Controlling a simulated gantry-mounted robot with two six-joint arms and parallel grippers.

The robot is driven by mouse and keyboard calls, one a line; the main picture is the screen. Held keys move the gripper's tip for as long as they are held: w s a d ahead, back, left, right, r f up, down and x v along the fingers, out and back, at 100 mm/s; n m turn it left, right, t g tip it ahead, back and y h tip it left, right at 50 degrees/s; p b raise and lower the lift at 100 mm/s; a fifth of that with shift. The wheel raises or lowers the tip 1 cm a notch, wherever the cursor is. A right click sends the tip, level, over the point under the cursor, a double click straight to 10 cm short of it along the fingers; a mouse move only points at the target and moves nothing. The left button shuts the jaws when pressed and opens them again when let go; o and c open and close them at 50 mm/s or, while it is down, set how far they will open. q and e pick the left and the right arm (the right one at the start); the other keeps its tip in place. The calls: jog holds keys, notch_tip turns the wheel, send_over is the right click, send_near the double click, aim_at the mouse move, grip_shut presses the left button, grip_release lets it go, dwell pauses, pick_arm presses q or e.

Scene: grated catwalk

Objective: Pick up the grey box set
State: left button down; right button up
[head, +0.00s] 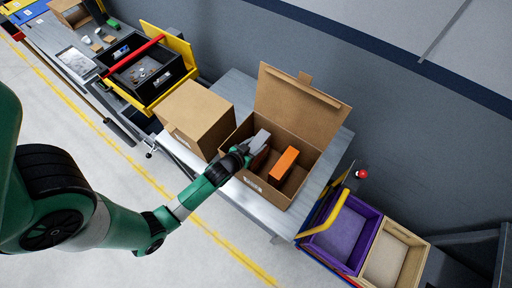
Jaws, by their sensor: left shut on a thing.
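The grey box set (260,139) shows as a small light grey block at the left side of an open cardboard carton. My left gripper (246,151) reaches in over the carton's near left rim and is shut on the grey box set. The fingers and part of the grey box set hide each other, so the exact grip is hard to see. I cannot tell whether it touches the carton floor. My right gripper is not in view.
The open carton (252,182) stands on a grey bench, its lid (298,105) raised at the back. An orange box (284,164) is inside. A closed carton (194,119) stands left. A black toolbox (149,72) is farther left; purple (341,234) and tan bins (397,258) are at lower right.

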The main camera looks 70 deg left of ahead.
pick_arm(q)
notch_tip(320, 180, up, 10)
jog(key=shift+p, duration=1)
jog(key=shift+r, duration=0.1)
